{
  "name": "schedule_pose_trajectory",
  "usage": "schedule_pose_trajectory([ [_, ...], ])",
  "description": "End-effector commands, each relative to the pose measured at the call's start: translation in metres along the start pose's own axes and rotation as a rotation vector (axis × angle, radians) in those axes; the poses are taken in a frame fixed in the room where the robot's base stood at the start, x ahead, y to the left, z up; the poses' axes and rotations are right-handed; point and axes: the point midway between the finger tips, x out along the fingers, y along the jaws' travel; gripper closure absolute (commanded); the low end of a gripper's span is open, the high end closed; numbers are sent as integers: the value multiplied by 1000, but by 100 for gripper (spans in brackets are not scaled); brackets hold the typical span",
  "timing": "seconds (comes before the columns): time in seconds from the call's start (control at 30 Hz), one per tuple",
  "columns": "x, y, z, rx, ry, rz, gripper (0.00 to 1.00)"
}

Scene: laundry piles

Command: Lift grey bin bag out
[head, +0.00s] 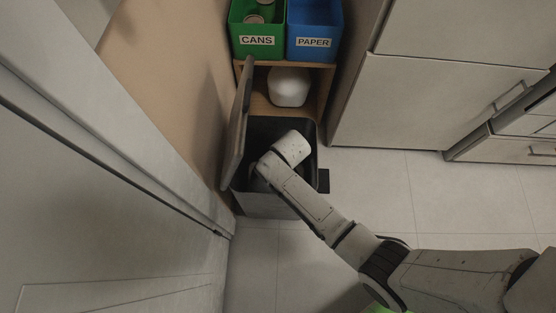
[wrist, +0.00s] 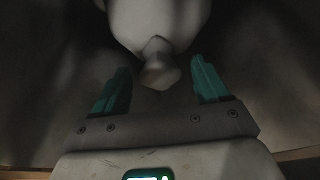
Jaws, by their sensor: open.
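The grey bin bag (wrist: 157,25) shows at the top of the wrist view, with its knotted neck (wrist: 158,65) pointing toward me. My gripper (wrist: 160,84) is open, its two green fingers on either side of the neck with a gap on both sides. In the head view my arm reaches down into the open bin (head: 265,210). There my fingers and the bag are hidden behind my arm and inside the bin. The bin's lid (head: 237,125) stands up at the left.
A wooden shelf (head: 327,80) behind the bin holds a white container (head: 289,87), a green cans box (head: 257,40) and a blue paper box (head: 313,42). A wall is close at the left. Cabinets (head: 395,105) stand at the right. The tiled floor (head: 375,190) is clear.

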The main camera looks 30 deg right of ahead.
Motion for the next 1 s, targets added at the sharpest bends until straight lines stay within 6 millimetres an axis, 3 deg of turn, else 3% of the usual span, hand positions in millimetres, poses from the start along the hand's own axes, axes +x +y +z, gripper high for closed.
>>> schedule_pose_trajectory([
  [0.03, 12, 0, 1, 0, 0, 1, 26],
  [0.23, 33, 0, 0, 0, 0, 1, 26],
  [0.67, 40, 0, 0, 1, 1, 0, 26],
  [1.0, 40, 0, 0, 1, 0, 0, 57],
])
